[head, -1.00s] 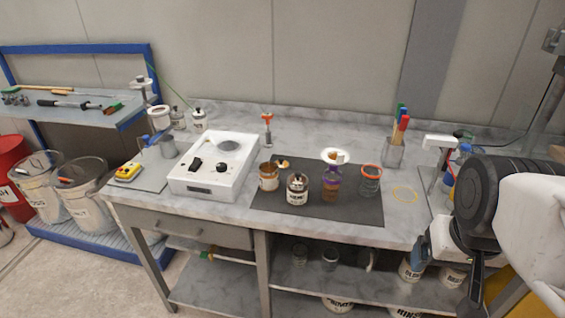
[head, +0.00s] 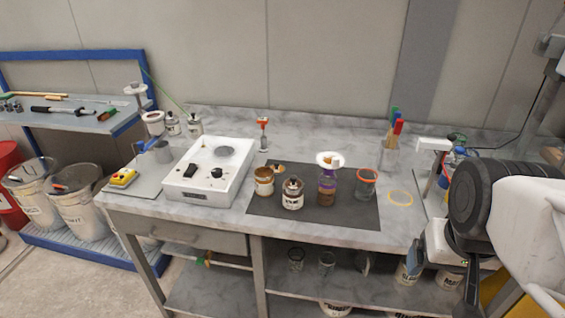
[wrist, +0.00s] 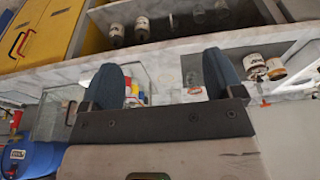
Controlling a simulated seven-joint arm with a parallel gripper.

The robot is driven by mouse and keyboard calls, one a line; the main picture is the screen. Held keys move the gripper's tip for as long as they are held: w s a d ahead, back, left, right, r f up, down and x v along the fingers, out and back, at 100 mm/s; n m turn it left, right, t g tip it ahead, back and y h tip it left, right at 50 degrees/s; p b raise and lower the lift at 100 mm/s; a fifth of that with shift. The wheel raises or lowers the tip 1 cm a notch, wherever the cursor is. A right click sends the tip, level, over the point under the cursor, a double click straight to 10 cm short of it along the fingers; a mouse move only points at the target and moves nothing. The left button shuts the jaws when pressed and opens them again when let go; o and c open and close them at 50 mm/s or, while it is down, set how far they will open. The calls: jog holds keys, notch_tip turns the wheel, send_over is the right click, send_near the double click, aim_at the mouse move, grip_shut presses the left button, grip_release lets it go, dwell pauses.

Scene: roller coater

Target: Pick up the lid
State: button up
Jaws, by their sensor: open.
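Which piece is the lid is not certain. A small gold-orange piece (head: 277,169) at the amber jar (head: 264,183) on the dark mat may be it. A labelled jar (head: 292,195) with a dark metallic top stands just right of the amber jar. My gripper shows in the wrist view (wrist: 163,82) with two dark blue fingers wide apart and nothing between them. In the head view my arm's end hangs at the right, off the table's front right, well away from the jars. The fingertips are not clear there.
A purple-brown bottle (head: 327,190) with a white top and an orange-rimmed glass jar (head: 366,187) also stand on the mat (head: 325,222). A yellow ring (head: 400,198) lies to its right. A white hotplate box (head: 208,178) stands left. Table space behind the mat is mostly clear.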

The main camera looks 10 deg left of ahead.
dwell(0.5)
jog(key=c, duration=0.7)
jog(key=shift+o, duration=0.2)
jog(key=shift+w, duration=0.1)
jog(key=w+a+r+n, duration=0.1)
jog(key=w+a+n, duration=0.25)
jog(key=w, duration=0.55)
jog(key=w+a+r+n+g, duration=0.1)
jog(key=w+a+n, duration=0.3)
jog(key=w, duration=0.6)
jog(key=w+a+r+n, duration=0.1)
jog(key=w+a+n, duration=0.1)
jog(key=w+a, duration=0.5)
jog(key=w+a+f+n, duration=0.3)
jog(key=w+a+f, duration=0.2)
jog(key=w+a, duration=0.2)
jog(key=w+a+f+n+g, duration=0.1)
jog(key=w+a+f+n, duration=0.1)
jog(key=w+a+f, duration=0.3)
jog(key=w+a+f+n, duration=0.3)
jog(key=w+a+f, duration=0.2)
jog(key=w+a, duration=0.6)
jog(key=shift+w+n+g, duration=0.3)
jog(key=shift+w+n, duration=0.05)
jog(key=shift+w, duration=0.55)
